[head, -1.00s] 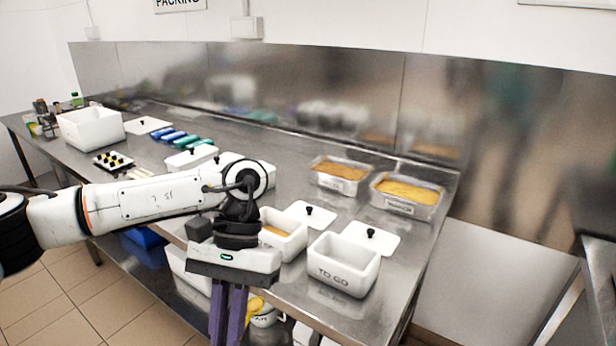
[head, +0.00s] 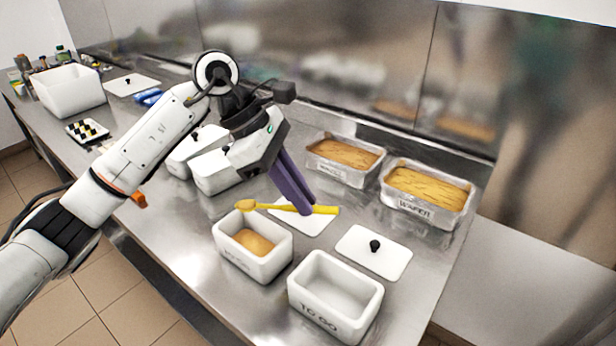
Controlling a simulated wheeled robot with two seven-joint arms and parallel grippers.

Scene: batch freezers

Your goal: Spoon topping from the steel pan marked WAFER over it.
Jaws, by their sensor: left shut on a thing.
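My left gripper (head: 302,207) is shut on a yellow spoon (head: 326,210) and holds it roughly level. The spoon's bowl points left, above the far rim of a white tub with tan contents (head: 232,262); I cannot tell whether the bowl carries anything. The steel pan marked WAFER (head: 416,211) stands at the back right, full of golden topping (head: 428,188). The gripper is left of that pan and apart from it. My right gripper is not in view.
A second steel pan (head: 335,171) with brownish topping stands left of the WAFER pan. An empty white TO GO tub (head: 330,318) is at the front. A white lid with a black knob (head: 385,256) lies behind it. Closed white tubs (head: 212,181) stand left, near my arm.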

